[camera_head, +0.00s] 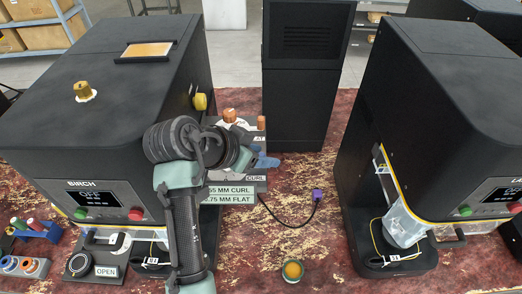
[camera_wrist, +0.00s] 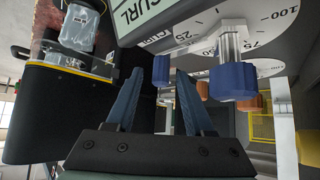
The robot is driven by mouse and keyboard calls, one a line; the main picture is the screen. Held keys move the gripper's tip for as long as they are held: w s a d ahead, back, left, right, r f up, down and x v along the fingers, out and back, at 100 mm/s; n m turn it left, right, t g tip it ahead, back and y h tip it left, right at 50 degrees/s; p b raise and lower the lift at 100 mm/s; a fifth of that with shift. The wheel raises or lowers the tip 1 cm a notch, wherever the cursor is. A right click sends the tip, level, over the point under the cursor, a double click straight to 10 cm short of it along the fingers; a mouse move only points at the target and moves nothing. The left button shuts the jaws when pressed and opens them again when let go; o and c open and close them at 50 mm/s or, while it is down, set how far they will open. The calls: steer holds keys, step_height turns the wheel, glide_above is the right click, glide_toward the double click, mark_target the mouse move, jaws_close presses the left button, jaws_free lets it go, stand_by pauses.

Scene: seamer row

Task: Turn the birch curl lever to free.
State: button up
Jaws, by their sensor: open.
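The birch machine (camera_head: 80,190) is a black cabinet at the left of the head view, labelled BIRCH, its display reading OFF. Beside it, a grey unit (camera_head: 258,185) carries CURL and FLAT labels and orange knobs (camera_head: 230,115); my arm partly hides it. In the wrist view a CURL label (camera_wrist: 140,15), a white numbered dial (camera_wrist: 262,22) and a blue knob on a metal post (camera_wrist: 233,80) are close. I cannot tell for certain which part is the curl lever.
A second black machine (camera_head: 430,110) stands at the right. A purple-ended cable (camera_head: 317,196) and a small orange-filled cup (camera_head: 292,270) lie on the red patterned table. An OPEN sign (camera_head: 106,271) is front left.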

jaws_close()
stand_by(1.4)
